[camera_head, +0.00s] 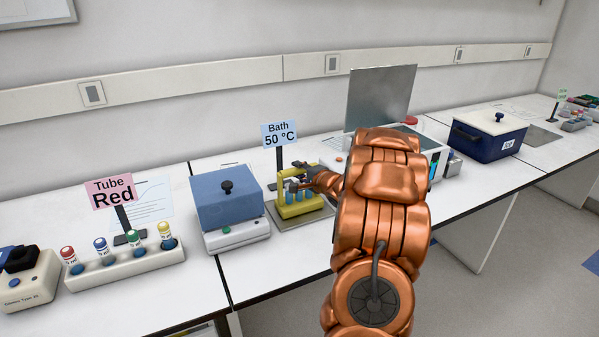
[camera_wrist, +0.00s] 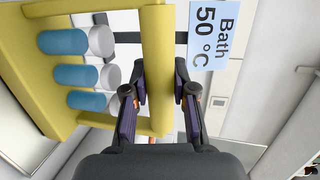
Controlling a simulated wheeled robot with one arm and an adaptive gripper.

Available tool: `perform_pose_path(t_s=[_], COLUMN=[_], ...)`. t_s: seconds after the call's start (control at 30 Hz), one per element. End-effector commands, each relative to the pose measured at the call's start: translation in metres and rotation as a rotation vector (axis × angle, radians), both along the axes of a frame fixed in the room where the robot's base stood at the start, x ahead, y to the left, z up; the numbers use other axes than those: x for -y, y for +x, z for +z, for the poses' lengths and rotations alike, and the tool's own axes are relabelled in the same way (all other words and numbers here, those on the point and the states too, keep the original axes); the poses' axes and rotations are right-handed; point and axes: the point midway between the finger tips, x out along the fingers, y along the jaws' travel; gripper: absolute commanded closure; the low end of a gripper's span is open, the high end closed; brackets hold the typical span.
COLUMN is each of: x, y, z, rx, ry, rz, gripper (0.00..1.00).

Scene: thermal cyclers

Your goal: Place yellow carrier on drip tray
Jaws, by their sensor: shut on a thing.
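The yellow carrier (camera_head: 298,208) is over the drip tray (camera_head: 284,226), a flat grey-beige plate on the bench right of the blue bath. I cannot tell whether its base touches the tray or hovers just above. In the wrist view the carrier (camera_wrist: 60,133) holds three blue tubes with white caps. My gripper (camera_head: 303,179) is at the carrier's top handle. In the wrist view my gripper's fingers (camera_wrist: 160,98) are on both sides of the handle bar, shut on it. My arm hides the area just right of the tray.
The blue bath (camera_head: 227,197) with its black-knobbed lid stands close left of the tray. The Bath 50 °C sign (camera_head: 279,134) stands right behind it. A tube rack (camera_head: 125,263) is further left. A device with a raised grey panel (camera_head: 380,97) is behind my arm.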

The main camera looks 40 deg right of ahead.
Motion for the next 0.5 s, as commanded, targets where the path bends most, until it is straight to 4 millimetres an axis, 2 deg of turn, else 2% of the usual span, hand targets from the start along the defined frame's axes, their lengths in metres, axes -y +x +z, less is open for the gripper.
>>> perform_pose_path(t_s=[0.37,0.4,0.5], x=[0.0002,0.0002,0.0001], y=[0.0002,0.0003,0.0002], z=[-0.0015,-0.0021,-0.0022], rx=[0.003,0.003,0.003], ry=[-0.001,-0.002,-0.001], rz=[0.0,0.0,0.001], gripper=[1.0,0.7,0.6])
